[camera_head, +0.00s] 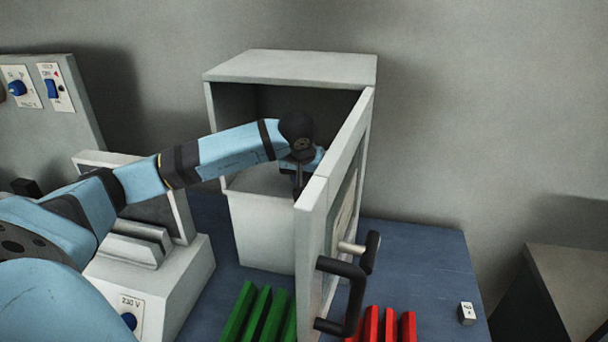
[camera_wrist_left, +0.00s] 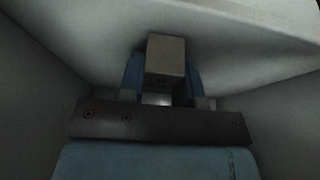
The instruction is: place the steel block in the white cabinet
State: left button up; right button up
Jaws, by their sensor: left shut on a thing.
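The white cabinet (camera_head: 290,68) stands at the back middle of the table, its door (camera_head: 345,160) swung open toward the front right. My left arm reaches in through the opening, and my left gripper (camera_head: 304,180) is partly hidden at the door's edge. In the left wrist view, my left gripper (camera_wrist_left: 162,88) is shut on the steel block (camera_wrist_left: 165,56), a grey block between the blue fingers. Pale cabinet walls surround it. I cannot tell whether the block touches the cabinet floor. The block is hidden in the head view. My right gripper is not in view.
The door has a black handle (camera_head: 345,285) sticking out at the front. Green bars (camera_head: 258,312) and red bars (camera_head: 388,325) lie near the front. A small pale block (camera_head: 467,313) sits on the blue table (camera_head: 425,260) at right. A white 230 V device (camera_head: 180,275) stands left.

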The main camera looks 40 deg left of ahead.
pick_arm(q)
jog(key=o, duration=0.6)
jog(key=shift+f, duration=0.2)
jog(key=o, duration=0.4)
jog(key=shift+r, duration=0.1)
jog(key=shift+r, duration=0.1)
jog(key=shift+r, duration=0.25)
jog(key=b+v, duration=0.1)
jog(key=v, duration=1)
jog(key=shift+s+d+r+b, duration=0.1)
jog(key=shift+s+r+b, duration=0.15)
jog(key=shift+b, duration=0.15)
